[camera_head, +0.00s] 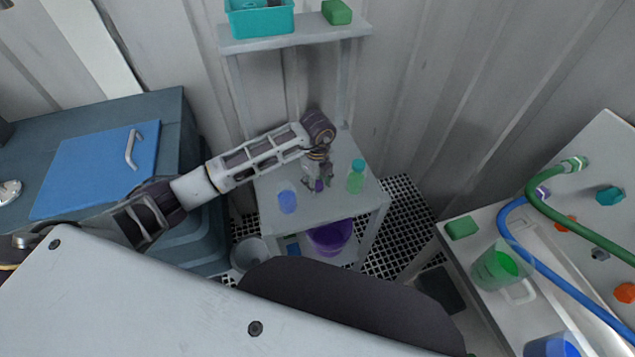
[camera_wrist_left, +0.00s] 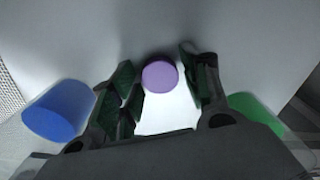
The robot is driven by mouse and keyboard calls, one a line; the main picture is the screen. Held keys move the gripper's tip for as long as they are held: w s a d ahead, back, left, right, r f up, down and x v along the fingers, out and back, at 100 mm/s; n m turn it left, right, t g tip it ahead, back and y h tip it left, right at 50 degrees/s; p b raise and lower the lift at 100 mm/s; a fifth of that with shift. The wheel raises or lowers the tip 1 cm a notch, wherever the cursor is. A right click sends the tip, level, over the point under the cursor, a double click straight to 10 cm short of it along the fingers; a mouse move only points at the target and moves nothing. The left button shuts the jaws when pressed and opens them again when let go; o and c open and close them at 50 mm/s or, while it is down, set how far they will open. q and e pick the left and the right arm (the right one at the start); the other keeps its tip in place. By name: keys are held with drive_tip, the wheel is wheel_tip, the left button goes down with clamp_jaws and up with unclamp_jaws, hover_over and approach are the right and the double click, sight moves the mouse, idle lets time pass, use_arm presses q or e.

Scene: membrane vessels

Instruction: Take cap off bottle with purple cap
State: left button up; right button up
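The bottle with the purple cap stands on the small grey table (camera_head: 327,208); only its purple cap (camera_wrist_left: 159,75) shows clearly, seen from above in the left wrist view. In the head view a bit of purple (camera_head: 319,186) shows at my left gripper (camera_head: 318,187). My left gripper (camera_wrist_left: 163,82) points down, its fingers open on either side of the cap. Narrow gaps seem to remain, but contact is hard to judge. The bottle's body is mostly hidden. My right gripper is not in view.
A blue bottle (camera_head: 287,202) stands left of the gripper and a green bottle (camera_head: 356,177) close on its right. A shelf (camera_head: 300,38) rises behind the table. A purple bucket (camera_head: 331,237) sits below. A bench (camera_head: 490,215) with hoses stands at right.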

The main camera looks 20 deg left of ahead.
sight(317, 184)
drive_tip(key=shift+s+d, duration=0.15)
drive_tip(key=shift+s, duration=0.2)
use_arm(q)
drive_tip(key=shift+r+p, duration=0.8)
drive_tip(key=shift+r, duration=0.55)
wheel_tip(317, 184, up, 2)
drive_tip(key=shift+r+p, duration=0.15)
drive_tip(key=shift+p, duration=0.85)
drive_tip(key=shift+r, duration=0.25)
drive_tip(key=shift+r+p, duration=0.8)
drive_tip(key=shift+r, duration=0.1)
drive_tip(key=shift+r+p, duration=1.7)
drive_tip(key=shift+r, duration=0.8)
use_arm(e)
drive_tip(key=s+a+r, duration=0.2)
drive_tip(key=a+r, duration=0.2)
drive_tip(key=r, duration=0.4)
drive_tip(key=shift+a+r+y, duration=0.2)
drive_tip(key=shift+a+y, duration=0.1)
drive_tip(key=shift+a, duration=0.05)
